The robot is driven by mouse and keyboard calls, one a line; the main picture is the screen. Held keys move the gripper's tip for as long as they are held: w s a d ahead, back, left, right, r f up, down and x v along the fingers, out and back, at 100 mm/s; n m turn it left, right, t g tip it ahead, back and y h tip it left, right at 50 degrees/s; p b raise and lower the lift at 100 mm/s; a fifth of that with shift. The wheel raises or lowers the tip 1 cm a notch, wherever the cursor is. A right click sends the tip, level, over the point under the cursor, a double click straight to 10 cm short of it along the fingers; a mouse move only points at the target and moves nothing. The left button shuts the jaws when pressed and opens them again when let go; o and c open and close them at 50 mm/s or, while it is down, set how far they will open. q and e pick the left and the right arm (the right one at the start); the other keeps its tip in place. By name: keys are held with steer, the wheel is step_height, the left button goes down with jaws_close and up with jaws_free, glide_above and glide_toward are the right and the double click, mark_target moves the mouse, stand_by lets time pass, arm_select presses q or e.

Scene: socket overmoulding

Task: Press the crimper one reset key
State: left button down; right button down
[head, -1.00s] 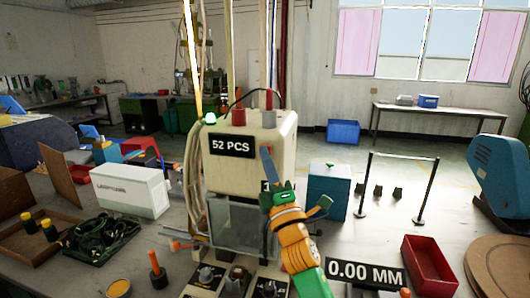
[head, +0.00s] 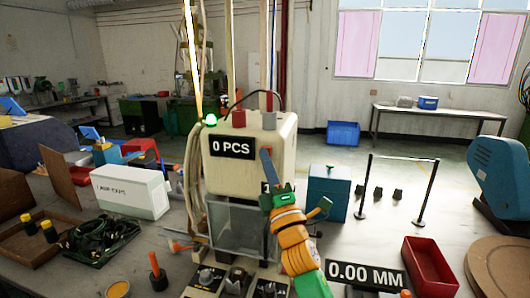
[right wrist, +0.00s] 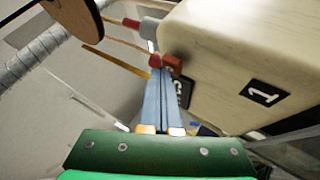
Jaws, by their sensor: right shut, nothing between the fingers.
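The crimper (head: 285,135) is a cream machine with a clear guard below its head. Its counter display (head: 232,147) reads 0 PCS. My right gripper (head: 265,153) is shut and empty, its blue fingers together at the crimper's right front. In the right wrist view the crimper (right wrist: 230,45) bears a label "1" (right wrist: 263,94). There the fingertips (right wrist: 162,72) are at a small red-brown key (right wrist: 172,64) on the machine's side. I cannot tell whether they still touch it. My left gripper is not in view.
A green lamp (head: 210,121) is lit on the crimper's top left. A blue-grey box (head: 328,192) stands right of my right gripper. A white box (head: 130,192) is at the left, a red bin (head: 430,265) at the right. A 0.00 MM display (head: 365,274) stands in front.

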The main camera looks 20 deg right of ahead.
steer(key=shift+s+a, duration=0.25)
steer(key=shift+s, duration=0.2)
steer(key=s+a, duration=0.1)
steer(key=s+a+p, duration=0.1)
steer(key=s, duration=0.2)
steer(key=shift+s+a, duration=0.1)
steer(key=shift+a, duration=0.3)
steer(key=shift+f, duration=0.15)
stand_by(0.4)
